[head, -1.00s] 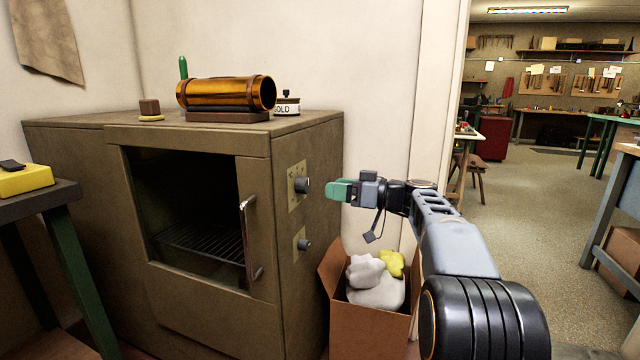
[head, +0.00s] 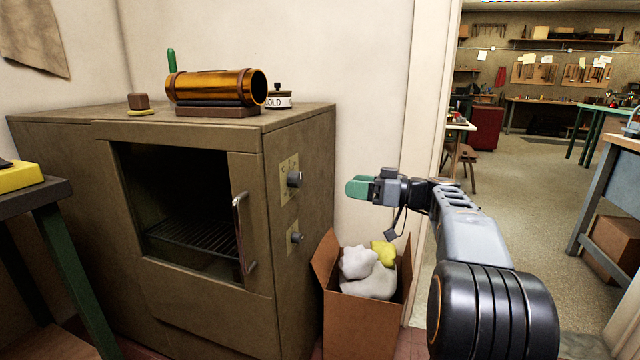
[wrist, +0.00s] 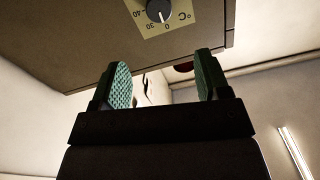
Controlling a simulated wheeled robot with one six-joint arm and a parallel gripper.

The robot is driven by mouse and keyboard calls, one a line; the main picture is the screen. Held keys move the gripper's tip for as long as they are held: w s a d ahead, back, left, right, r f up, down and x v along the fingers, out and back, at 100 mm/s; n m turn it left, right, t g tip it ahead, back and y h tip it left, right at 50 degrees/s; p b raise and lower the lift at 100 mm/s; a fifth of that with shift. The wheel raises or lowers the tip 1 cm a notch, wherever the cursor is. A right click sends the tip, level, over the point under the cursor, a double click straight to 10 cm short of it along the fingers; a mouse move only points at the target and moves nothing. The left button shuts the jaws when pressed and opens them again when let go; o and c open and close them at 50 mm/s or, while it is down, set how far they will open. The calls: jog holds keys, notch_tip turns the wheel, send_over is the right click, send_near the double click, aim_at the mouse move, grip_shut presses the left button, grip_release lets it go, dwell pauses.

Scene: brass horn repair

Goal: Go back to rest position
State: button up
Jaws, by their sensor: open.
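My gripper (head: 358,187) is at the right of the oven's side panel in the head view, with green fingertips pointing left. It is apart from the upper knob (head: 295,179) and holds nothing. In the wrist view my gripper (wrist: 165,84) shows its two green pads spread wide with nothing between them. The upper knob (wrist: 158,10) shows there at the top, on a pale plate with a temperature scale. The brown oven (head: 200,318) stands on the left in the head view, its dark window showing a wire rack inside.
An open cardboard box (head: 365,325) with white and yellow stuffing stands below my gripper. A lower knob (head: 297,238) sticks out. Open floor (head: 530,190) lies at right.

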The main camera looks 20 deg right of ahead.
jog(key=s+a+r+m+g+h+p, duration=0.35)
jog(key=s+a+p, duration=0.2)
jog(key=p, duration=0.45)
jog(key=s+a+r+m+g+h+p, duration=0.2)
jog(key=s+a+r+h+p, duration=0.15)
jog(key=a+p, duration=0.5)
jog(key=s+d+r+m+h+p, duration=0.1)
jog(key=s+r+h+p, duration=0.2)
jog(key=s+p, duration=0.4)
jog(key=s+d+r+m+g+h+p, duration=0.1)
jog(key=s+r+h+p, duration=0.3)
jog(key=p, duration=1)
jog(key=s+r+m, duration=0.1)
jog(key=s, duration=0.2)
jog(key=shift+d+h, duration=0.3)
jog(key=shift+d, duration=0.05)
jog(key=shift+r+g, duration=0.1)
jog(key=shift+g, duration=0.15)
